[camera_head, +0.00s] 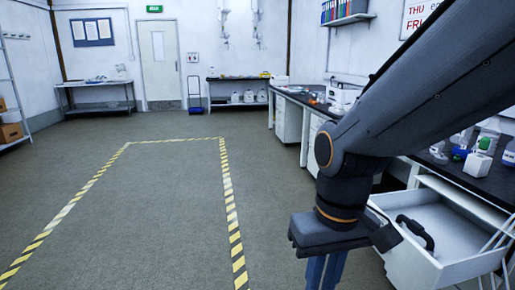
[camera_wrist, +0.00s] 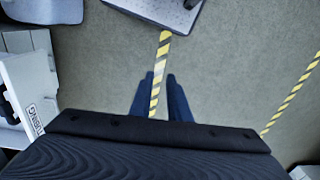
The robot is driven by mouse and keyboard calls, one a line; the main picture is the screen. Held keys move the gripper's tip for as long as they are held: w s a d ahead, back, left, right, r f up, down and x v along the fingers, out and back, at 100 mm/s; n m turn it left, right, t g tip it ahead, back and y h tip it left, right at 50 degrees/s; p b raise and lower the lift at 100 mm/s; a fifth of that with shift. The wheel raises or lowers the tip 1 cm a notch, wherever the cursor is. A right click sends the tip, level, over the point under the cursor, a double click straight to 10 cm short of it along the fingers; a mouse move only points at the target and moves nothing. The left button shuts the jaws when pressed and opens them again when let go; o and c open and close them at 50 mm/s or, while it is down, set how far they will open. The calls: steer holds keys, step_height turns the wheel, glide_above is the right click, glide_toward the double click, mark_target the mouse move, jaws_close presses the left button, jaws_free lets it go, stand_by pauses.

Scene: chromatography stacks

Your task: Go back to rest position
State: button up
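My arm reaches in from the upper right of the head view and bends downward. My gripper (camera_head: 325,278) hangs at the bottom edge of that view, left of an open white drawer (camera_head: 432,243) with a black handle. The lower ends of the fingers are cut off there. In the wrist view my gripper (camera_wrist: 160,80) shows two blue fingers apart, with only floor and striped tape seen between them. It is open and empty.
The drawer juts out from under the dark lab bench (camera_head: 293,92), which carries bottles and equipment. Yellow-black floor tape (camera_head: 232,220) marks an area on the open grey floor. A white panel with lettering (camera_wrist: 30,88) is at the left of the wrist view.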

steer(key=d+r+m+p, duration=0.2)
steer(key=d+r+p, duration=0.6)
steer(key=p, duration=0.7)
steer(key=shift+d+r+m+h, duration=0.2)
steer(key=shift+r+m+h, duration=0.1)
steer(key=shift+r, duration=0.1)
